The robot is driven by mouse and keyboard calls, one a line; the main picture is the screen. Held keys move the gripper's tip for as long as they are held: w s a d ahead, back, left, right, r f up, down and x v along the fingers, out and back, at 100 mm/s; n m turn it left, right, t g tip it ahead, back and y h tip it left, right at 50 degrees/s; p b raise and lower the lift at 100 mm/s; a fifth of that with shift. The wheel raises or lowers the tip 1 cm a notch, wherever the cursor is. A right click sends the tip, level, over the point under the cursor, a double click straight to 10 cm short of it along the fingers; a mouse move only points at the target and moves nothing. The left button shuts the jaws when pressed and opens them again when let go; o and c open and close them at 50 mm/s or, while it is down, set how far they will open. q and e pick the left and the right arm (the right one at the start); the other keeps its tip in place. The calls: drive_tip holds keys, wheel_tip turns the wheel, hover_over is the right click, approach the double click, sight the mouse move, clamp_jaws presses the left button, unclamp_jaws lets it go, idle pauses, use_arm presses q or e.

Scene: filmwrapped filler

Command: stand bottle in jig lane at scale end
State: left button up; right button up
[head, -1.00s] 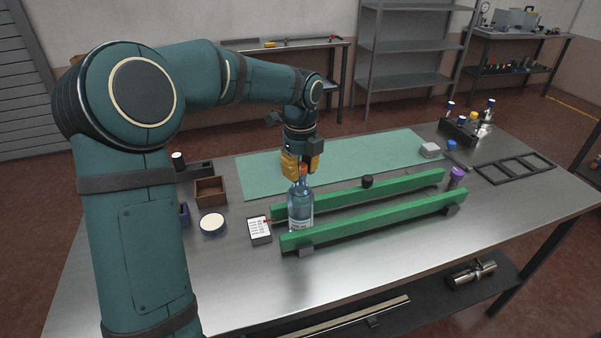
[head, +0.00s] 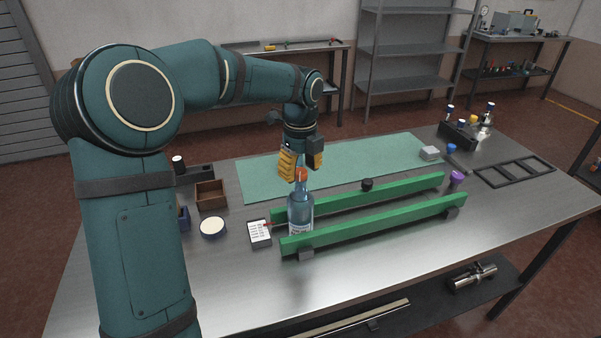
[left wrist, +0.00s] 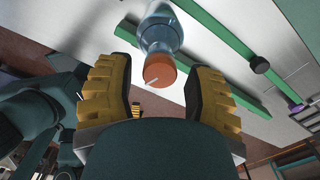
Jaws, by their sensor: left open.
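A clear blue bottle (head: 300,212) with an orange cap (head: 301,174) stands upright in the lane between the two green rails of the jig (head: 375,222), at the rails' left end beside the printed scale card (head: 259,232). My left gripper (head: 301,172) is open, its yellow fingers spread just above and around the cap. In the left wrist view the cap (left wrist: 160,70) sits between the two separated fingers (left wrist: 160,95), with a gap on both sides. The bottle's base is partly hidden by the front rail. My right gripper is not in view.
A black knob (head: 367,184) is by the back rail, and a purple-capped item (head: 457,177) stands at the rails' right end. A wooden box (head: 210,195) and a round white-topped dish (head: 212,226) lie left. A green mat (head: 345,165) lies behind. The front of the table is clear.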

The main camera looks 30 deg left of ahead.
use_arm(q)
wheel_tip(320, 180, up, 10)
drive_tip(key=p, duration=0.2)
drive_tip(key=shift+r, duration=0.2)
idle(0.4)
